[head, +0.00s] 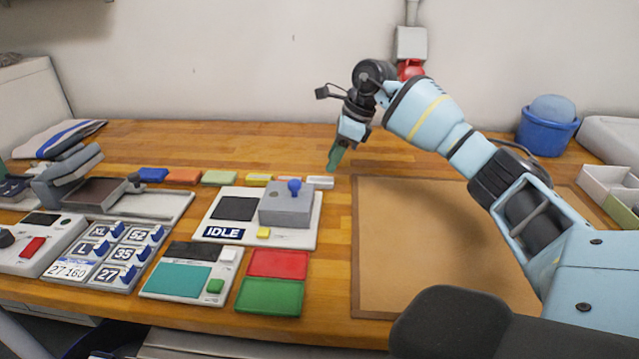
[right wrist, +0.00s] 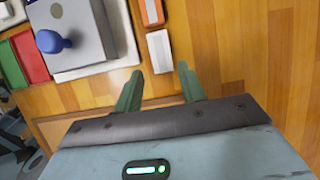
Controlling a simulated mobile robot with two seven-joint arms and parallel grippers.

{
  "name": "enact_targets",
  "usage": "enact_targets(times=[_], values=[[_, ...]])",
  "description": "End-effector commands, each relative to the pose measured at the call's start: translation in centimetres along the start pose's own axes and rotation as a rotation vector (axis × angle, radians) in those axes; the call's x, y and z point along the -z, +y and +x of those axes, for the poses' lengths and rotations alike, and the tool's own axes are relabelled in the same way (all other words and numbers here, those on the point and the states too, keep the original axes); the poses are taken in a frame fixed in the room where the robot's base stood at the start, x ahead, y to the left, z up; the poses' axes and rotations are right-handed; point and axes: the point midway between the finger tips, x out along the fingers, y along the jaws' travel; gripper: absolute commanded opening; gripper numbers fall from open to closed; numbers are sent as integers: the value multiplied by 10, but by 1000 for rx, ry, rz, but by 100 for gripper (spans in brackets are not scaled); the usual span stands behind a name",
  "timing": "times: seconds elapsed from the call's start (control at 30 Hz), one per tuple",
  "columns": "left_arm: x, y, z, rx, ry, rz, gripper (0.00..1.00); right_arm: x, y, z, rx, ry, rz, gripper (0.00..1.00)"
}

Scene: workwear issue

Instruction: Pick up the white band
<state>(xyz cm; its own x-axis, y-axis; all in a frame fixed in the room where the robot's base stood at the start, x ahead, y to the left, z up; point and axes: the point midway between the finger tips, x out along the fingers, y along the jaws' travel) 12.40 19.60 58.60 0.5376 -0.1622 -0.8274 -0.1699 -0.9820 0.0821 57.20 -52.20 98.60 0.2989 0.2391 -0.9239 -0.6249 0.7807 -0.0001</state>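The white band (head: 320,182) is a small pale block at the right end of a row of coloured bands on the wooden table. It also shows in the right wrist view (right wrist: 159,51), just beyond the fingertips and roughly centred between them. My right gripper (head: 333,165) points down close to the white band; its green fingers (right wrist: 159,72) are apart with nothing between them. The band looks apart from the fingers. My left gripper is not in view.
An orange band (right wrist: 151,12) lies close to the white one. A grey box with a blue knob (head: 286,205) stands on a panel marked IDLE, left of the gripper. A brown mat (head: 425,250) lies clear at right. A blue bucket (head: 548,132) stands behind.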

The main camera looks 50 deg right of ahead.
Motion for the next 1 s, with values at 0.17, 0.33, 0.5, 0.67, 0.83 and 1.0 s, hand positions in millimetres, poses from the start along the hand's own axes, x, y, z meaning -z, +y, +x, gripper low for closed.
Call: enact_targets(times=[0.17, 0.33, 0.5, 0.67, 0.83, 1.0], values=[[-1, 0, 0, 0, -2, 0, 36, 0, 0, 5, 0, 0, 1, 40], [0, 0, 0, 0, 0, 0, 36, 0, 0, 16, -2, 1, 1, 40], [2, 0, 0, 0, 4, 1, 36, -1, 0, 39, -2, 1, 0, 40], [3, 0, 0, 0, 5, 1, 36, -1, -1, 56, -1, 0, 2, 40], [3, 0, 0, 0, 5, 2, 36, -1, -1, 57, 1, 0, 2, 40], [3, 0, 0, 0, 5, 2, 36, -1, -1, 57, 1, 0, 2, 24]])
